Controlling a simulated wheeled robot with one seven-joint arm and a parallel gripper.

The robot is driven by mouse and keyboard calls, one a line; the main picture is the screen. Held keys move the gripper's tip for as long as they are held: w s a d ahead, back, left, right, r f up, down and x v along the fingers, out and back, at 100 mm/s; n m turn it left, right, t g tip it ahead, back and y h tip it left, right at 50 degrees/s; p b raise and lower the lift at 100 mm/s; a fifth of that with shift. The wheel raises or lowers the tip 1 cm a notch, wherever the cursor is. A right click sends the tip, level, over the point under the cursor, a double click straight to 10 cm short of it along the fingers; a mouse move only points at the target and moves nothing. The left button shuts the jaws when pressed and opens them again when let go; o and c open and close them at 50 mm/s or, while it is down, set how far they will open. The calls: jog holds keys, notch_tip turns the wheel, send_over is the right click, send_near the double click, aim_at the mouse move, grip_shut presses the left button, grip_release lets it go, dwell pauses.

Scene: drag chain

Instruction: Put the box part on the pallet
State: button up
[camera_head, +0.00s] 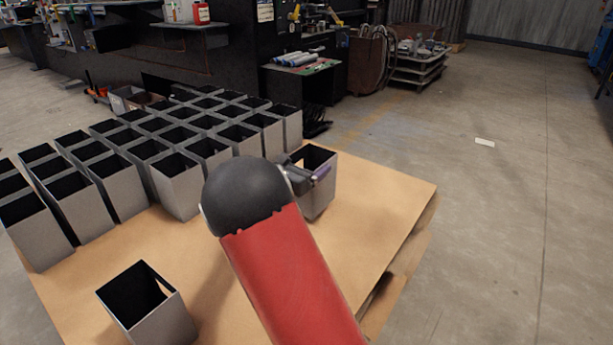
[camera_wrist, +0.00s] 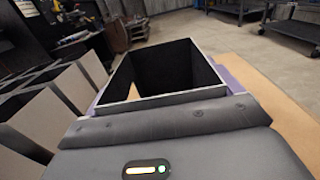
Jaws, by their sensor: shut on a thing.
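My gripper (camera_head: 312,174) is shut on a grey open-topped box part (camera_head: 317,200), with its purple fingertips at the rim. The box part is upright over the right part of the pallet (camera_head: 395,205), right of the rows of boxes. I cannot tell whether its base touches the pallet top. In the wrist view the box part (camera_wrist: 190,68) opens toward the camera, dark inside, with purple finger edges on both sides. My red and black arm hides part of the pallet and the box part's left side.
Several similar grey boxes (camera_head: 178,190) stand in rows on the pallet's left and back. One separate box (camera_head: 165,318) stands at the front left. The pallet's right and front right are bare. A dark workbench (camera_head: 300,78) and a shelf cart (camera_head: 420,65) stand behind.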

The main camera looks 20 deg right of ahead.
jog(key=shift+f, duration=1.6)
jog(key=o, duration=1.5)
